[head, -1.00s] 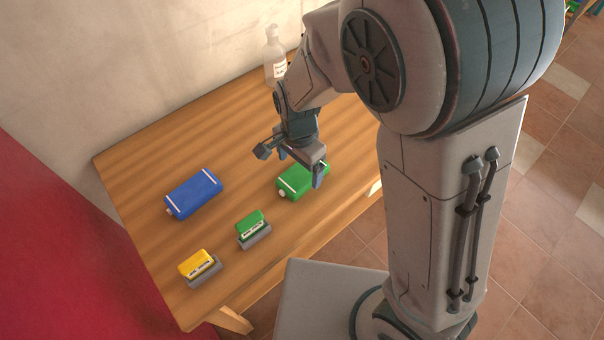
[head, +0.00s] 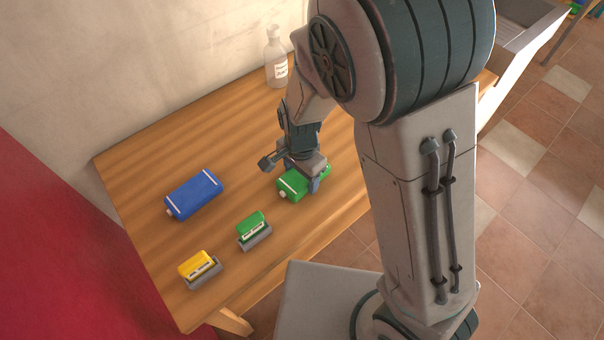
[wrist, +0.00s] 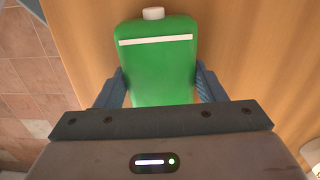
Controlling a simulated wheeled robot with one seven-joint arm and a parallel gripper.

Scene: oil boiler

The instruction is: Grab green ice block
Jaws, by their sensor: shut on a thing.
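The green ice block (head: 291,186) is a flat green container with a white cap and a white stripe, lying on the wooden table. In the wrist view the green ice block (wrist: 160,55) lies between the two blue fingers, cap pointing away from me. My gripper (head: 302,180) is down over it, with one finger showing at its near side. In the wrist view my gripper (wrist: 161,88) is shut on its sides. The block's rear end is hidden behind the gripper body.
A blue ice block (head: 194,194) lies to the left on the table (head: 140,165). A green-topped brush-like item (head: 252,229) and a yellow one (head: 198,267) sit near the front edge. A clear bottle (head: 276,58) stands at the back by the wall.

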